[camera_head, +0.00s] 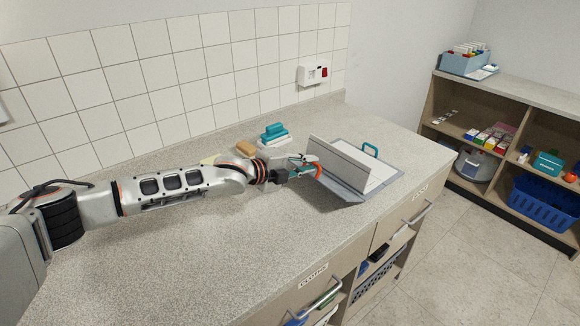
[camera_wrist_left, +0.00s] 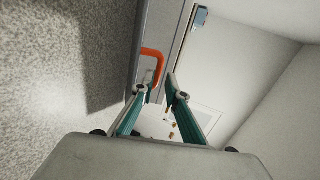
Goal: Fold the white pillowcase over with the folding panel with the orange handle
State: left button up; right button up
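The folding board (camera_head: 395,177) lies on the counter. Its near-left panel (camera_head: 340,160) stands raised and tilted up off the board. The white pillowcase (camera_head: 378,171) lies flat on the board, partly hidden behind this panel. The orange handle (camera_head: 318,170) is at the panel's left side. My left gripper (camera_head: 305,167) is at this handle. In the left wrist view the orange handle (camera_wrist_left: 158,65) shows just beyond and between the fingertips (camera_wrist_left: 156,84). The fingers are part-way apart with a visible gap; I see no clear grip on the handle. My right gripper is out of view.
A teal handle (camera_head: 370,150) is at the board's back edge. Teal folded cloths (camera_head: 273,132) and a tan block (camera_head: 246,148) lie by the tiled wall. The counter's front (camera_head: 250,250) is clear. Drawers are below; a shelf unit (camera_head: 510,85) stands at right.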

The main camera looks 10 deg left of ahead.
pick_arm(q)
jog(key=v, duration=0.8)
jog(key=shift+s, duration=0.1)
